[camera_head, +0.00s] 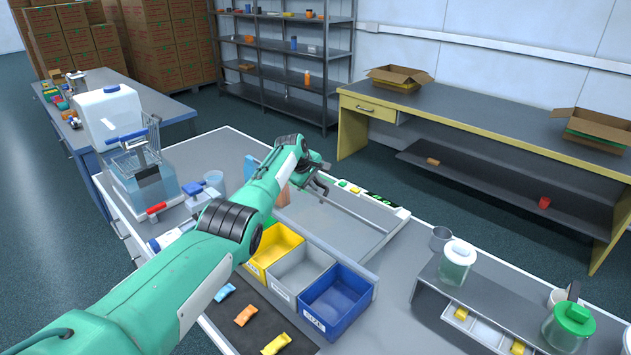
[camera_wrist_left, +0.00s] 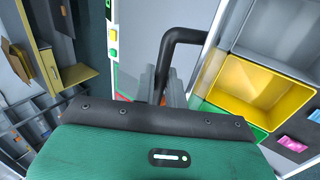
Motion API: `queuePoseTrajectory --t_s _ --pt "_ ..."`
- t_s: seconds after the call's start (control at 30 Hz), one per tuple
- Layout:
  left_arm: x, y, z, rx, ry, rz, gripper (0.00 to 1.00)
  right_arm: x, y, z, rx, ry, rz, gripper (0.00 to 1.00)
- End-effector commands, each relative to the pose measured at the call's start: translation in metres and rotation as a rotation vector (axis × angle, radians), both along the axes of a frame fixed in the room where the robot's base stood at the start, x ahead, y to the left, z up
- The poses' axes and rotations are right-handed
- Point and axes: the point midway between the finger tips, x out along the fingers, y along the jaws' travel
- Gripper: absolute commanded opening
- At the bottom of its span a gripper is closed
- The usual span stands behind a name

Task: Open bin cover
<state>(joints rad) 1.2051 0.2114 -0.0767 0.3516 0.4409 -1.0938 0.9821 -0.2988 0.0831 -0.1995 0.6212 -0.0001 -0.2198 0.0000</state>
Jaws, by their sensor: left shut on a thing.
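My left gripper (camera_head: 318,181) is over the far left part of a flat machine on the table, with its arm reaching across from the left. In the left wrist view, the grey fingers of my left gripper (camera_wrist_left: 161,88) are shut on a black bent handle (camera_wrist_left: 181,37). The grey flat panel (camera_head: 335,221), which looks like the bin cover, lies low within the machine's pale frame. My arm hides part of it, and I cannot tell whether it is raised at all. My right gripper is not in view.
Yellow (camera_head: 272,253), grey (camera_head: 300,277) and blue (camera_head: 337,303) bins stand in front of the panel. Colored packets (camera_head: 246,315) lie on a dark mat. A button strip (camera_head: 366,194) runs along the machine's far edge. A clear jar (camera_head: 457,265) stands at the right.

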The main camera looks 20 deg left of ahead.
Motion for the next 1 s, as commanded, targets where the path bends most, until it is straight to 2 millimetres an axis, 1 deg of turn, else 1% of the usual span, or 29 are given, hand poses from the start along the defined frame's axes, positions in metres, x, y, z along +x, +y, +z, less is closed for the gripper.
queuePoseTrajectory --t_s 0.03,0.27,0.3,0.33,0.73,0.87,1.0 --pt "-0.002 -0.001 -0.005 0.0 0.009 -0.003 0.0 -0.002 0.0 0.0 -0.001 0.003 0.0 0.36" --pt "-0.002 -0.001 -0.006 0.0 0.009 -0.003 0.0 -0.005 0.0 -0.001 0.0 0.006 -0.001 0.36" --pt "-0.002 -0.001 -0.006 0.001 0.01 -0.003 0.16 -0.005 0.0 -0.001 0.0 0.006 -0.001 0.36" --pt "-0.002 -0.001 -0.006 0.0 0.009 -0.003 0.17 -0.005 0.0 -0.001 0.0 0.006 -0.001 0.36" --pt "-0.002 0.0 -0.001 0.0 0.004 -0.001 0.17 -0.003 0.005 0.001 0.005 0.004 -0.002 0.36" --pt "-0.004 0.002 0.005 0.0 0.002 -0.001 0.17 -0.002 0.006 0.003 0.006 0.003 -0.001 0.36" --pt "-0.01 0.004 0.016 0.0 0.001 -0.001 0.17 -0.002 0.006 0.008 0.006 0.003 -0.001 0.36"
